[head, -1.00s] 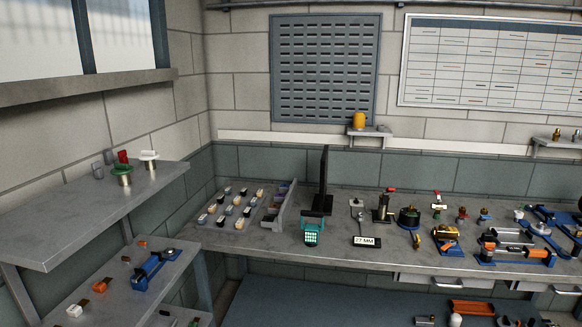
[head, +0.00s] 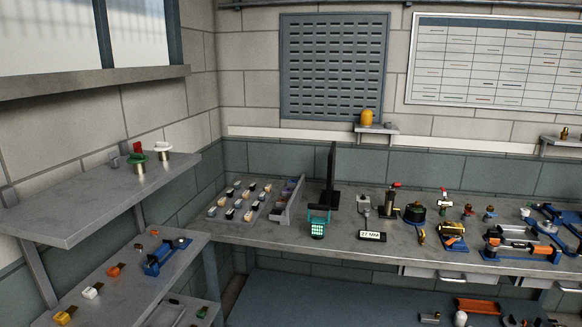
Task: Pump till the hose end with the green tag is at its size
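My gripper is not in view. No hose end with a green tag can be made out for certain. A metal cylinder with a green collar (head: 139,163) stands on the upper left shelf. A white-topped metal piece (head: 163,152) and a small red piece (head: 138,148) are close to it. On the bench, an upright dark device with a red-tipped handle (head: 388,206) may be a pump, but I cannot tell. A white plate reading "27 MM" (head: 371,236) lies in front of it. A teal device with lit green keys (head: 318,224) stands to the plate's left.
The long grey bench (head: 285,238) runs along the back wall, with blue-based tools (head: 453,237) at right. The upper left shelf (head: 75,208) is mostly bare. A lower shelf holds a blue fixture (head: 166,256) and several small blocks. A thin dark panel (head: 331,175) stands upright on the bench.

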